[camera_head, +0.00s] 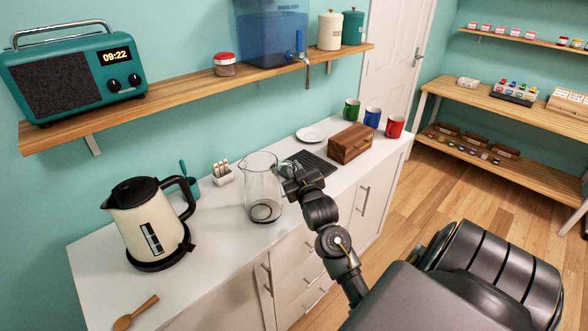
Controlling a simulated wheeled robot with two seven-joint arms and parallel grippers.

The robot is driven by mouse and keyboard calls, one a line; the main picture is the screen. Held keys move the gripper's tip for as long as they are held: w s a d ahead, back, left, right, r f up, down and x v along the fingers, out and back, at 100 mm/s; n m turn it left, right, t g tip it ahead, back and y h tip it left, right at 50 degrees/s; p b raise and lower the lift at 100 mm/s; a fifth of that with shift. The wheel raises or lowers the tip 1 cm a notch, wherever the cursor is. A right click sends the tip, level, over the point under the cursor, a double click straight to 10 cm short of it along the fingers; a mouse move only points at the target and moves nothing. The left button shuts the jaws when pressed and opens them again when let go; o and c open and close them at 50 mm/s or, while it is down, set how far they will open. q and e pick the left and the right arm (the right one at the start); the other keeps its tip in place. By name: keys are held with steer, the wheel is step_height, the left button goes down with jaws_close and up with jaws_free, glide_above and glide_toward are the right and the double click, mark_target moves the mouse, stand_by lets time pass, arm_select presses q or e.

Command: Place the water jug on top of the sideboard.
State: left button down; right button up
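A clear glass jug (262,190), the likely water jug, is upright at the middle of the white sideboard (225,228). Its base appears to rest on the top, near the front edge. My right gripper (291,172) is at the jug's right side, at upper body height, overlapping or touching where a handle would be. The fingertips are dark and small, so whether they are closed on the jug is unclear. My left gripper is out of view.
A cream kettle (145,222) and wooden spoon (135,313) lie left of the jug. A small white holder (222,176), dark rack (312,163), white plate (311,134), wooden box (350,143) and mugs (372,117) stand behind and right. A wall shelf (185,100) hangs above.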

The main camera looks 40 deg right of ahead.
steer(key=o, duration=0.4)
steer(key=b+v, duration=0.2)
steer(key=v, duration=1)
steer(key=shift+a+r, duration=0.1)
steer(key=shift+r, duration=0.05)
